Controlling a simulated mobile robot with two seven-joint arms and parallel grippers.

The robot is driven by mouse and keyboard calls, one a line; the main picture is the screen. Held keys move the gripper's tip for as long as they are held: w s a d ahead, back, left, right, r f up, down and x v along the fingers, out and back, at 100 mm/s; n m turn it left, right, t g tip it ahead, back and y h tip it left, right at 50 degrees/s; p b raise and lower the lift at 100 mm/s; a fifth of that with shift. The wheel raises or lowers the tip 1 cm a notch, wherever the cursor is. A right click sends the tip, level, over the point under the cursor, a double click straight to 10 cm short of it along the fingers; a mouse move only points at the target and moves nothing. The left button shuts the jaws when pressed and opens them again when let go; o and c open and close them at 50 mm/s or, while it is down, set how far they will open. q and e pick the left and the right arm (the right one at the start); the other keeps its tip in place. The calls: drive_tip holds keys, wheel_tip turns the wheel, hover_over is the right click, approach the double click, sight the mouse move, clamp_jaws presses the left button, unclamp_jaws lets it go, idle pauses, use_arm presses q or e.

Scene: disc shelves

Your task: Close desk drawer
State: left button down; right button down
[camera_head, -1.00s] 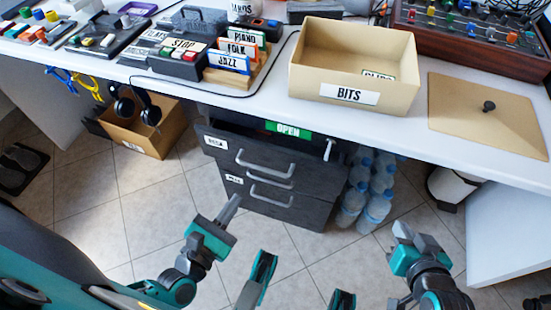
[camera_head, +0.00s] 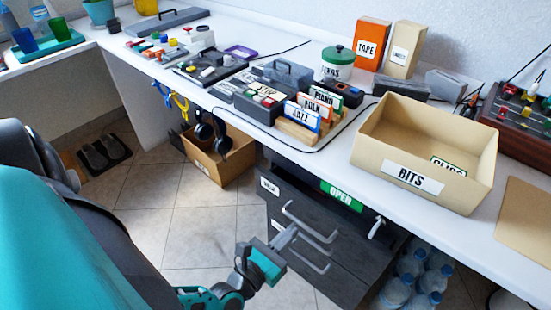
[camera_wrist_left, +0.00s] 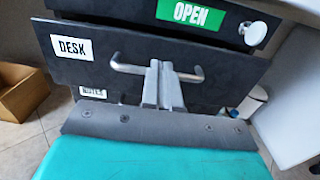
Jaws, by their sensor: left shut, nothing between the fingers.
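The desk drawer (camera_head: 277,208) is the dark drawer front labelled DESK, under the white desk, with a metal bar handle (camera_head: 307,223). In the left wrist view its front (camera_wrist_left: 90,65) and handle (camera_wrist_left: 128,68) are close ahead. Its top edge seems to stand a little forward of the panel above; how far it is out I cannot tell. My left gripper (camera_head: 290,231) is shut and empty, its fingertips (camera_wrist_left: 160,66) at the middle of the handle and hiding part of it. Whether they touch it is unclear. My right gripper is out of view.
A green OPEN sign (camera_head: 342,197) and a white knob (camera_head: 376,229) are above the drawer. Another drawer handle is below. A cardboard box (camera_head: 205,168) stands left of the cabinet, bottles (camera_head: 410,280) right. The BITS box (camera_head: 375,165) is on the desk (camera_head: 330,165).

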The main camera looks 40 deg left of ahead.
sight(313, 208)
use_arm(q)
drive_tip(key=w, duration=0.7)
drive_tip(key=shift+d, duration=0.15)
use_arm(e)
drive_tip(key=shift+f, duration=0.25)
